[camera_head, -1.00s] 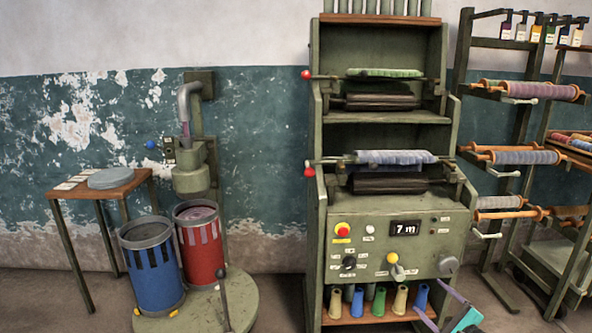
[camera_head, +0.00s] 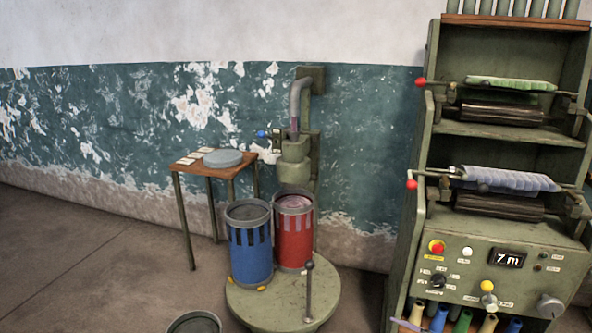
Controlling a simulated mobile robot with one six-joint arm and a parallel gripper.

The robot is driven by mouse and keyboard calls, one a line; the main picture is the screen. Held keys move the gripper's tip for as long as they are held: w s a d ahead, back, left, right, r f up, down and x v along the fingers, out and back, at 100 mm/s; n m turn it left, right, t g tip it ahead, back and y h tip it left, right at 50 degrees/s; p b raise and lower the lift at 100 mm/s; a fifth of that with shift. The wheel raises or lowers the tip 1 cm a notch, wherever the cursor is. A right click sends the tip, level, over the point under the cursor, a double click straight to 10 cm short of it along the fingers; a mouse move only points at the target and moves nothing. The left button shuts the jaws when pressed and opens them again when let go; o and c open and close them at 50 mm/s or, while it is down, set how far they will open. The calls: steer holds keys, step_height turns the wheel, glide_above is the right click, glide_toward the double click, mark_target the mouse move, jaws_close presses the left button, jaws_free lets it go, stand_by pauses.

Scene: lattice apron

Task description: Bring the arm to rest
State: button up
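Only a thin purple sliver, which looks like a fingertip of my gripper (camera_head: 408,325), shows at the bottom edge of the head view. It is in front of the lower shelf of the green machine. The rest of the gripper and the arm are out of the frame. I cannot tell whether it is open or shut, or whether it holds anything.
The green machine (camera_head: 470,262) with rollers and a "7 m" display stands at right. A blue can (camera_head: 250,255) and a red can (camera_head: 294,245) stand on a round green base (camera_head: 270,305). A small table (camera_head: 190,163) is behind. A dark round rim (camera_head: 194,322) shows below. Floor at left is clear.

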steer(key=s+a+f+n+g+p, duration=0.2)
steer(key=s+a+f+n+g, duration=0.15)
steer(key=s+a, duration=0.35)
steer(key=s+a+f+n+g+p, duration=0.2)
steer(key=s+a+n+g, duration=0.15)
steer(key=a, duration=0.55)
steer(key=s+a+f+n+g+p, duration=0.2)
steer(key=s+a+f+g, duration=0.15)
steer(key=s+a, duration=0.4)
steer(key=s+a+f+n+g+h+p, duration=0.25)
steer(key=s+n+g, duration=0.2)
steer(key=s, duration=0.55)
steer(key=s+d+n+g+h, duration=0.1)
steer(key=s+d+n+h, duration=0.4)
steer(key=d, duration=0.5)
steer(key=shift+s+d+f+n+h, duration=0.25)
steer(key=shift+s+f+n+h, duration=0.15)
steer(key=shift+s, duration=0.2)
steer(key=shift+w, duration=0.1)
